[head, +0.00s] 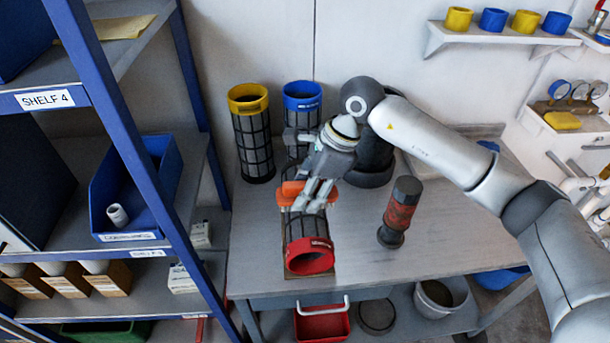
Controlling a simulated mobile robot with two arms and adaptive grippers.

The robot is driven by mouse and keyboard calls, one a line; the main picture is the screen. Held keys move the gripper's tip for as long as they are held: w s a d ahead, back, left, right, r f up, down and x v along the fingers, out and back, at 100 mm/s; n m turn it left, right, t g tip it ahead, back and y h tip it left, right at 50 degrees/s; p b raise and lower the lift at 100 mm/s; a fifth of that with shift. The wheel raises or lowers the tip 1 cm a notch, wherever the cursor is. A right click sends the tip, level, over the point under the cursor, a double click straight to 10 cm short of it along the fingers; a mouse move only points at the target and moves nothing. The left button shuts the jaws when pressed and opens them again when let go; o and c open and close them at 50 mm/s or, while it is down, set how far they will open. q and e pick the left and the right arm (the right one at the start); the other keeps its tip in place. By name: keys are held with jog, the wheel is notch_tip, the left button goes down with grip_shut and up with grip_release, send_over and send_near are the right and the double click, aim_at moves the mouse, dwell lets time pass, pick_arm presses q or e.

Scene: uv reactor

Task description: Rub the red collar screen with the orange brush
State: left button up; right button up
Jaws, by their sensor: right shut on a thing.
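The red collar screen (310,256) is a dark mesh cylinder with a red ring at its top. My right gripper (308,200) is shut on the orange brush (290,190), just behind the red collar. The brush appears against or very near the screen's mesh; I cannot tell whether they touch. The fingers hide part of the brush and screen. A yellow collar screen (250,130) and a blue collar screen (302,97) stand upright behind. My left gripper is not in view.
A dark red-banded cylinder (400,212) stands on the table (370,262) to the right of the screen. A blue-framed shelf (115,110) with a blue bin (135,190) stands at the left. Yellow and blue cups sit on a wall shelf (480,38). The table's front right is clear.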

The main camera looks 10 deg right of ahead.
aim_at(304, 184)
jog(key=shift+s+r+p, duration=0.1)
jog(key=shift+r+p, duration=0.55)
jog(key=shift+r, duration=1.35)
